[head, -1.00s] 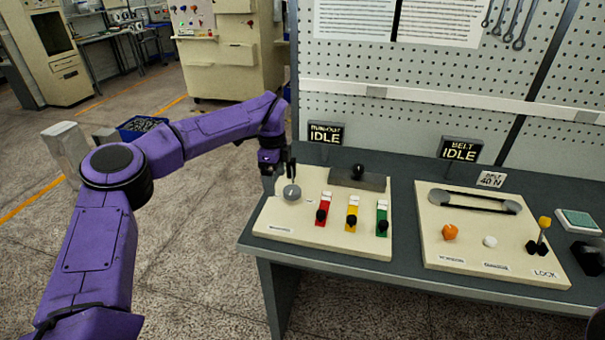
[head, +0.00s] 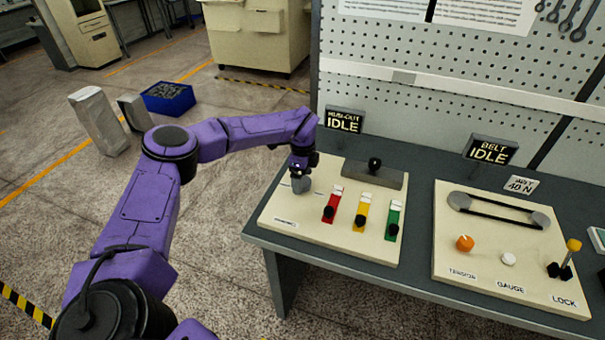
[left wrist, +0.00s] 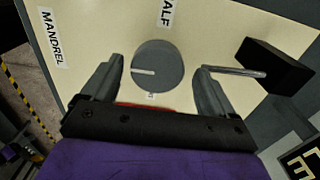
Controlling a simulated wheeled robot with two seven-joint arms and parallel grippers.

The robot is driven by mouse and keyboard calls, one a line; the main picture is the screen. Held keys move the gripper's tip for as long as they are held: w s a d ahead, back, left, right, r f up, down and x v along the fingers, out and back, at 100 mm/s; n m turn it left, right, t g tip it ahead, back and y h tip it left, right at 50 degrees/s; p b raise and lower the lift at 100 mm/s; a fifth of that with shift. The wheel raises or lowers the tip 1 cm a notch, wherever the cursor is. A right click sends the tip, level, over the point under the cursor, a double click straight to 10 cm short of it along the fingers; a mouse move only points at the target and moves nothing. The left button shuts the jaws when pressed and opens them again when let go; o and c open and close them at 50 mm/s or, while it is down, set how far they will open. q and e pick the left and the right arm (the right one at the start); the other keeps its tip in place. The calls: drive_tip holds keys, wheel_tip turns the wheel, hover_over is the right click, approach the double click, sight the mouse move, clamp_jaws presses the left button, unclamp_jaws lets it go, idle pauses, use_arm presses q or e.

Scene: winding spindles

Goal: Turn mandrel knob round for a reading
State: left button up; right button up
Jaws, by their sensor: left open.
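The mandrel knob (head: 301,185) is a grey round knob at the back left of the cream left panel (head: 285,216). In the left wrist view the knob (left wrist: 157,66) has a white pointer line aimed left, towards the MANDREL label (left wrist: 50,36). My left gripper (head: 302,174) is right over the knob and pointing down. In the left wrist view the gripper (left wrist: 160,72) is open, one finger on each side of the knob, with visible gaps. The run-out display (head: 344,121) reads IDLE. My right gripper is out of view.
The belt panel (head: 452,225) is farther right. A label partly reading "ALF" (left wrist: 166,14) lies near the knob.

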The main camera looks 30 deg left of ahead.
use_arm(q)
drive_tip(key=shift+f, duration=0.2)
drive_tip(key=shift+s, duration=0.25)
drive_tip(key=c, duration=1.1)
drive_tip(key=shift+o, duration=0.2)
